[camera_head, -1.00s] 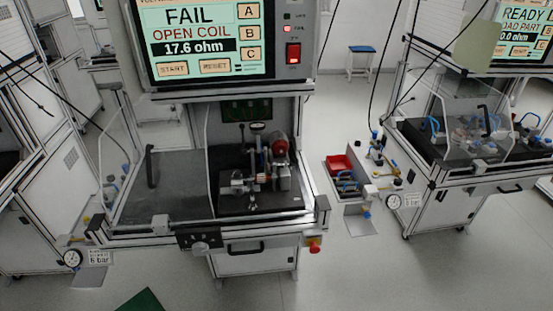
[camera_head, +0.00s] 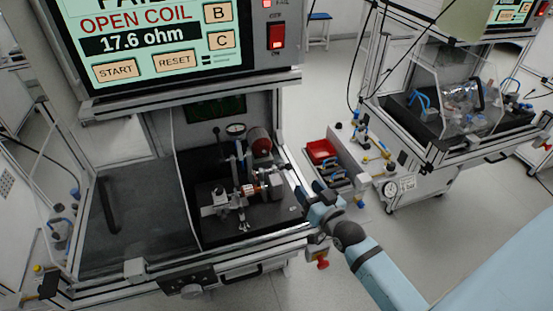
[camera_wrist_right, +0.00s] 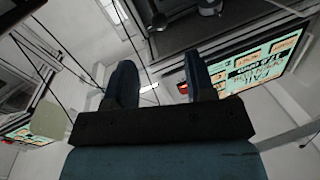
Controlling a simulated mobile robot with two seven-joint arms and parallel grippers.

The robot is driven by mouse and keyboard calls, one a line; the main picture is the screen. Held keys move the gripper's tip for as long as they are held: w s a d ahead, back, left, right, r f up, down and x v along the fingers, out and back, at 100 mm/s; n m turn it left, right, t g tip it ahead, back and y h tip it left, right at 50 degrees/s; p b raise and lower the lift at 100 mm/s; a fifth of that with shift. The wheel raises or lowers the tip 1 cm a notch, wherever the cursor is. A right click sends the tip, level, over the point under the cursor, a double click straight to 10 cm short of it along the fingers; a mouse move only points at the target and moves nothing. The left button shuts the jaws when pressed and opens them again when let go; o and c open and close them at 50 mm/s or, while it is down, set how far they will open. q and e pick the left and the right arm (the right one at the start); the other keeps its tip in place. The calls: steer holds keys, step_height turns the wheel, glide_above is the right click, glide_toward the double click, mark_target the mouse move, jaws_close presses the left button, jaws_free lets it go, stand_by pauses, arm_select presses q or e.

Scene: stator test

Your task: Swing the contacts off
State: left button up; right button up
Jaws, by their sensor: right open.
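The test fixture (camera_head: 215,200) stands on the black plate inside the open test station. It carries a copper-coloured part (camera_head: 250,189) on its axis, a red cylinder (camera_head: 259,141) behind and a round gauge (camera_head: 236,129) on a post. I cannot make out the contacts separately at this size. My right gripper (camera_head: 302,188) is at the station's right front side, to the right of the fixture and apart from the copper-coloured part. In the right wrist view its two dark blue fingers (camera_wrist_right: 161,82) are spread with nothing between them. My left gripper is not in view.
The station's screen (camera_head: 150,40) reads OPEN COIL, 17.6 ohm, above START and RESET. A red switch (camera_head: 276,36) is beside it. A side shelf with a red bin (camera_head: 321,151) and a second station (camera_head: 450,115) stand at right.

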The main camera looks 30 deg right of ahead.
mark_target(291, 168)
steer(key=w, duration=0.3)
steer(key=w+p, duration=0.1)
steer(key=w, duration=0.7)
steer(key=shift+w+d+p, duration=0.1)
steer(key=shift+d+p, duration=0.15)
steer(key=shift+p, duration=0.1)
steer(key=shift+w, duration=0.55)
jaws_close()
